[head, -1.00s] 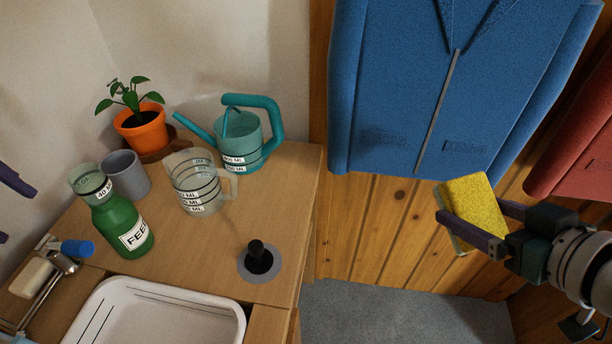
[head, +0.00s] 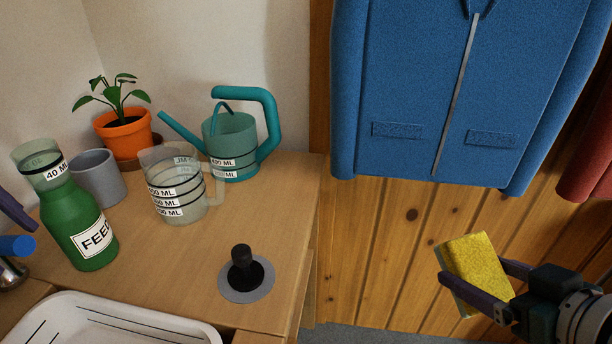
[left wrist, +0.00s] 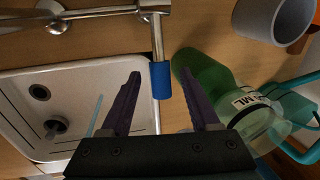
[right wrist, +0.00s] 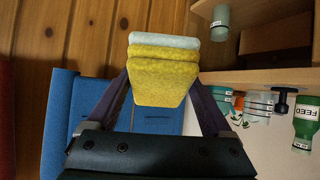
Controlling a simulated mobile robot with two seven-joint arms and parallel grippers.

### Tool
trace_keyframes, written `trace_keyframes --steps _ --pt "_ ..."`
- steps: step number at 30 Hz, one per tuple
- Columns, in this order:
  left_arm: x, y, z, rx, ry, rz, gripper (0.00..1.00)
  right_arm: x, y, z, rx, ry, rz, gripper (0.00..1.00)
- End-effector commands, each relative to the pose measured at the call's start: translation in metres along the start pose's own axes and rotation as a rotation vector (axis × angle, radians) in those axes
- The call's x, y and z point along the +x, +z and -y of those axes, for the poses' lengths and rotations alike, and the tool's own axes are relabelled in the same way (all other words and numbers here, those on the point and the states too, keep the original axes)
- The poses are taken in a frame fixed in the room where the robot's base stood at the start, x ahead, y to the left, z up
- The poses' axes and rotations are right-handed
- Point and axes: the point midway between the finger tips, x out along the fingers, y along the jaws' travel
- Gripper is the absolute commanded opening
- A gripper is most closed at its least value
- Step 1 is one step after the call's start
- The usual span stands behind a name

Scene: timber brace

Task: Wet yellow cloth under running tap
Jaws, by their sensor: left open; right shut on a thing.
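My right gripper (head: 478,288) is shut on a folded yellow cloth (head: 480,262) and holds it in the air at the right, in front of the wood wall. The cloth fills the space between the fingers in the right wrist view (right wrist: 163,75); a pale layer shows at its far side. No water shows at the spout. In the head view the blue tip (head: 16,246) is at the left edge.
On the counter (head: 170,262) stand a green feed bottle (head: 80,225), a grey cup (head: 98,178), a clear measuring jug (head: 175,190), a teal watering can (head: 230,145) and an orange plant pot (head: 123,133). A black plunger-like knob (head: 242,270) stands near the counter's right edge. A blue jacket (head: 420,100) hangs behind.

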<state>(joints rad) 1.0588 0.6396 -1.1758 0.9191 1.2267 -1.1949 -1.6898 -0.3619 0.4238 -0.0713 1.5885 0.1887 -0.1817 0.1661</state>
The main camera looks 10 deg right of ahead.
Motion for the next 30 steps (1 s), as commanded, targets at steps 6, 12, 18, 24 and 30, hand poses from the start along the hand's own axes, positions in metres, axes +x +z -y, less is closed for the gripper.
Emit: trace_keyframes --steps 6,12,18,24,30 --pt "0.0035 -0.0001 0.0004 0.000 0.000 0.000 0.62 0.0024 0.0035 0.0002 0.000 0.000 -0.001 0.40" --pt "0.0031 -0.0002 0.0004 0.000 -0.001 0.000 0.57 0.0022 0.0032 0.0002 0.000 0.000 -0.001 0.40" --pt "0.0032 -0.0002 0.0004 0.000 -0.001 0.000 0.35 0.0022 0.0032 0.0002 0.000 0.000 -0.001 0.40" --pt "0.0033 -0.0002 0.0003 0.000 0.000 0.000 0.12 0.0022 0.0032 0.0002 0.000 0.000 -0.001 0.40" --pt "0.0033 -0.0002 0.0002 0.000 0.000 0.000 0.00 0.0022 0.0032 0.0002 0.000 0.000 -0.001 0.40"
